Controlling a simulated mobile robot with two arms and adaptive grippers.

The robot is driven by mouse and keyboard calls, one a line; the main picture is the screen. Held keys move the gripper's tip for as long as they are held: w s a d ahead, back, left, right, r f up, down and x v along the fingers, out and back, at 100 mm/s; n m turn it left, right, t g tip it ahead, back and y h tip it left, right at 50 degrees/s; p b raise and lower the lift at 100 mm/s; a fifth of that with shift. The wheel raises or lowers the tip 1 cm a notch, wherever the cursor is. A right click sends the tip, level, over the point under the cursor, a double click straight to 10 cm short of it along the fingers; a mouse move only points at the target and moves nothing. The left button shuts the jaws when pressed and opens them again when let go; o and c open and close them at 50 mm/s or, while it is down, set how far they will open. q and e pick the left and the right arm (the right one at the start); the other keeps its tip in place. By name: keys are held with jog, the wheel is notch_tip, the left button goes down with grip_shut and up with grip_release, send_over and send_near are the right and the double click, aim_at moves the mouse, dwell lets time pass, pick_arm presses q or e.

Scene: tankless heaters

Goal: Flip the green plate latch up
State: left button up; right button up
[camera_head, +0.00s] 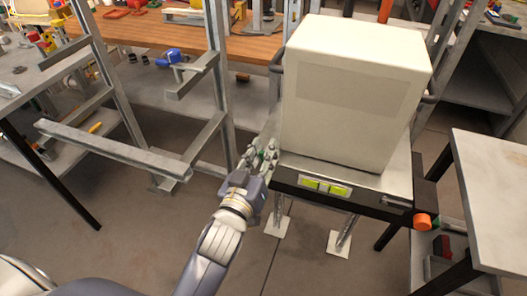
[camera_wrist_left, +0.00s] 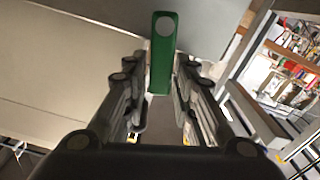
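The green plate latch (camera_wrist_left: 162,62) is a flat green strip with a round hole near its end. It stands upright in the middle of the left wrist view. In the head view only a small bit of green shows among my fingers. My left gripper (camera_head: 262,155) is at the left front corner of the heater unit. In the left wrist view its two fingers (camera_wrist_left: 161,82) are apart, one on each side of the latch, with narrow gaps visible. My right gripper is not in view.
A metal frame (camera_head: 110,148) stands to the left. A grey table (camera_head: 495,190) is at the right.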

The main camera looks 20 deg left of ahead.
pick_arm(q)
grip_shut()
jog(key=shift+d+r+m+p, duration=0.3)
jog(key=shift+m+p, duration=0.3)
jog(key=shift+p, duration=0.25)
jog(key=shift+d+m+p, duration=0.35)
jog(key=shift+m+p, duration=0.1)
jog(key=shift+m, duration=0.35)
jog(key=shift+d+f, duration=0.1)
jog(key=shift+f, duration=0.05)
grip_release()
